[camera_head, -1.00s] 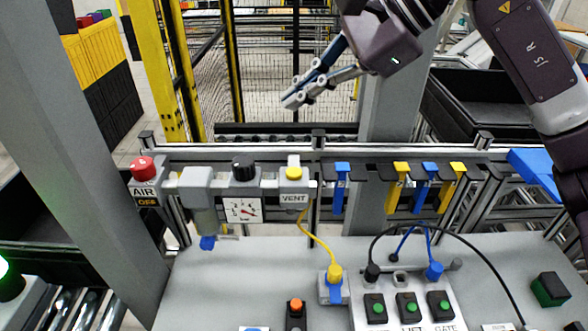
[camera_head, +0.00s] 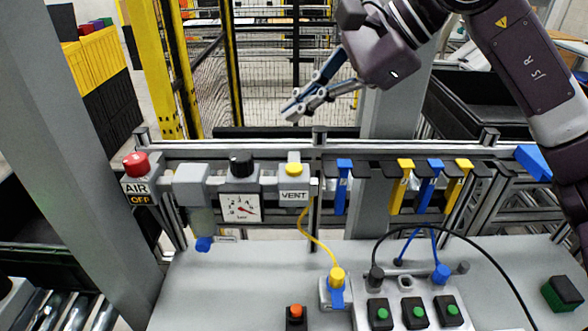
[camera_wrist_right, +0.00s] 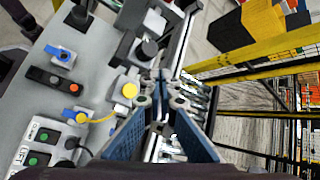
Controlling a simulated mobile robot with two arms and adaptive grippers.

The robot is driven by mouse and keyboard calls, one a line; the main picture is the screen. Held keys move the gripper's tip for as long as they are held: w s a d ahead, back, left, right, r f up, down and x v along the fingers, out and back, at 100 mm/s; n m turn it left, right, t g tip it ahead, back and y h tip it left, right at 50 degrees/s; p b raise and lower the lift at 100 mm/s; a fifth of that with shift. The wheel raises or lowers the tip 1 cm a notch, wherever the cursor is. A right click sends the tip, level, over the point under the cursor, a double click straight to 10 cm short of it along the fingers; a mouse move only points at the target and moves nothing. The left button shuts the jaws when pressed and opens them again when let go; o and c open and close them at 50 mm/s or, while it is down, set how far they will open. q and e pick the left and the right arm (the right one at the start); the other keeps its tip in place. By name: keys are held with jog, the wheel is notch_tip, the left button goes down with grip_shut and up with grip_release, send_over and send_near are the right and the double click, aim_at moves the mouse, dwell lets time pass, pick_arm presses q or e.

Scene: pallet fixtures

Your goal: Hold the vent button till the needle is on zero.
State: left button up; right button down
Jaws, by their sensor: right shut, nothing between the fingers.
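The yellow vent button (camera_head: 293,169) sits on top of a grey block labelled VENT on the rail. It also shows in the right wrist view (camera_wrist_right: 130,90), left of my fingertips and apart from them. The gauge (camera_head: 240,208) has a white face and a red needle pointing to the lower right; its numbers are too small to read. My right gripper (camera_head: 290,115) is shut and empty, above and behind the vent button in the head view. Its fingertips meet in the right wrist view (camera_wrist_right: 161,88). My left gripper is not in view.
A red knob (camera_head: 136,163) stands over the AIR OFF sign, and a black knob (camera_head: 242,164) above the gauge. Blue and yellow hooks (camera_head: 404,185) hang right of the vent. A yellow cable (camera_head: 318,240) runs down to the grey bench (camera_head: 240,275).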

jog(key=b, duration=0.4)
send_over(298, 168)
notch_tip(298, 168, down, 6)
jog(key=shift+f, duration=0.2)
jog(key=shift+f+b, duration=0.45)
dwell(0.5)
jog(key=shift+f+b, duration=0.4)
jog(key=shift+f+b, duration=0.45)
jog(key=shift+f, duration=0.15)
dwell(3.6)
jog(key=shift+r, duration=0.1)
dwell(0.9)
jog(key=shift+r+p, duration=0.65)
jog(key=shift+r, duration=0.25)
